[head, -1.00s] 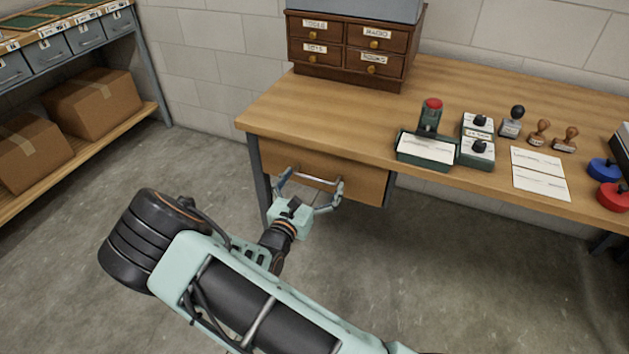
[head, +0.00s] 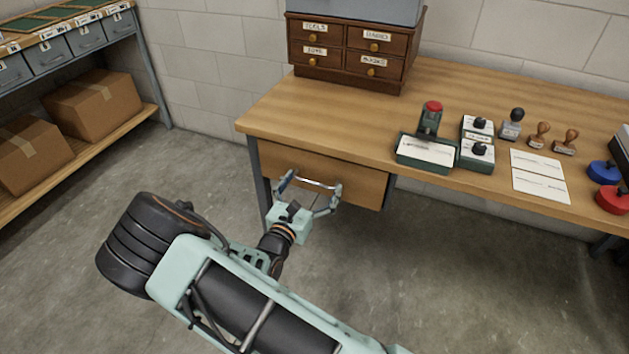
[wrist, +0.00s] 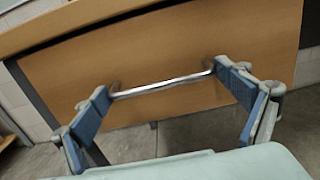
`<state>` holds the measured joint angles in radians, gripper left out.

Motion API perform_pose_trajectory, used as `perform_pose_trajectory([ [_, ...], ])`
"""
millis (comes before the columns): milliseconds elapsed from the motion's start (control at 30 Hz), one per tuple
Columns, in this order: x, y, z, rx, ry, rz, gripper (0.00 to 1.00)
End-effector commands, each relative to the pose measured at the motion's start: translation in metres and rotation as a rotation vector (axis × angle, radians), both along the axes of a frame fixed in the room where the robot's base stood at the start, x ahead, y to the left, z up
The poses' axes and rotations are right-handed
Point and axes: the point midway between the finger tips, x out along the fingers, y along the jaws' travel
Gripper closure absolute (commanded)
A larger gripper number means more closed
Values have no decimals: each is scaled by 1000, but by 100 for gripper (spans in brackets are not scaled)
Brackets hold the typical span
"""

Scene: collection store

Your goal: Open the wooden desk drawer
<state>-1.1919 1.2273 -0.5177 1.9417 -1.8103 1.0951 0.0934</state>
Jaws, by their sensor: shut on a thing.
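The wooden desk drawer (head: 362,187) is under the left part of the desk top, its front facing me. Its metal bar handle (head: 322,184) runs across the front and shows in full in the wrist view (wrist: 165,86). My gripper (head: 312,179) is at the handle, one finger at each end of the bar, shut on it lengthwise. In the wrist view, the blue pads of my gripper (wrist: 163,81) meet the bar's two ends. A dark gap shows between desk top and drawer front. How far the drawer is out is hard to tell.
The desk top (head: 300,115) holds a small drawer cabinet (head: 345,70), a green stamp tray (head: 425,152), several stamps and paper cards. A shelf with cardboard boxes (head: 92,105) stands at the left. The floor before the desk is clear.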

Motion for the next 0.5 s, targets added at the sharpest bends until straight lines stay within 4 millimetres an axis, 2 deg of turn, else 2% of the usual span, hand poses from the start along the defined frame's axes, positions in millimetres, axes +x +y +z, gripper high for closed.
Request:
perform_pose_trajectory([
  [267, -48, 17, 2, 3, 4, -1, 51],
  [500, -110, 39, 1, 2, 5, 0, 51],
])
